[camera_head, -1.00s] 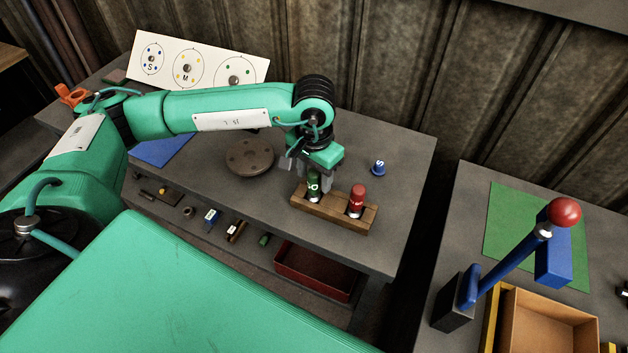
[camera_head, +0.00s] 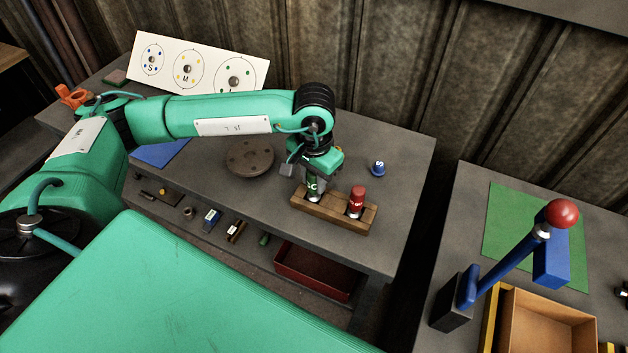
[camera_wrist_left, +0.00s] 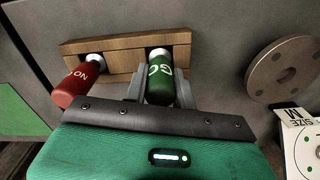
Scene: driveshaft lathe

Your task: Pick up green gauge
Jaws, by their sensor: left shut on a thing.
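The green gauge (camera_head: 312,187) stands in the left end of the wooden holder (camera_head: 334,216), under my left gripper. It also shows in the left wrist view (camera_wrist_left: 160,82) with white letters, between the two grey fingers. My left gripper (camera_head: 311,182) is shut on the green gauge from above. The gauge's lower end is at the holder's block. My right gripper is not in view.
A red gauge (camera_head: 357,198) stands in the holder's other end, close beside my gripper. A blue plug (camera_head: 378,169) sits behind it. A brown round flange (camera_head: 250,157) lies to the left, and a marked board (camera_head: 212,68) leans at the back.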

